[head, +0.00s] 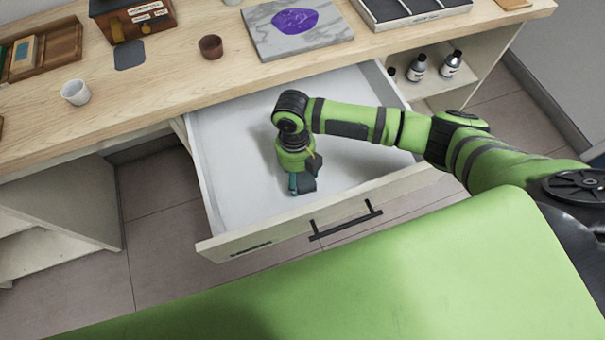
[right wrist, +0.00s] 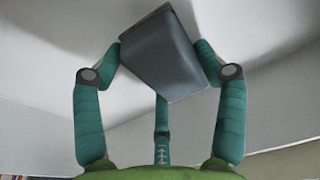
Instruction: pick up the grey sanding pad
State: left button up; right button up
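The grey sanding pad (right wrist: 160,52) is a dark grey block between the teal fingers of my right gripper (right wrist: 160,66) in the right wrist view. Fingertips press on its left and right sides, so the gripper is shut on it. In the head view my right gripper (head: 299,178) points down inside the open drawer, near its front panel. There the pad (head: 306,187) shows only as a small dark patch at the fingertips. I cannot tell how far it is above the drawer floor. My left gripper is not in view.
The white drawer (head: 237,165) is pulled out and its visible floor is bare. The front panel (head: 345,200) with a black handle stands close to the gripper. The wooden worktop (head: 160,75) above bears a white cup (head: 75,92), a brown cup (head: 211,46) and a marble slab (head: 265,40).

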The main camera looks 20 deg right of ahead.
aim_at(298, 175)
jog(key=shift+c, duration=0.9)
jog(key=shift+r, duration=0.1)
notch_tip(298, 175, up, 10)
jog(key=shift+f+b, duration=0.1)
jog(key=shift+b, duration=0.35)
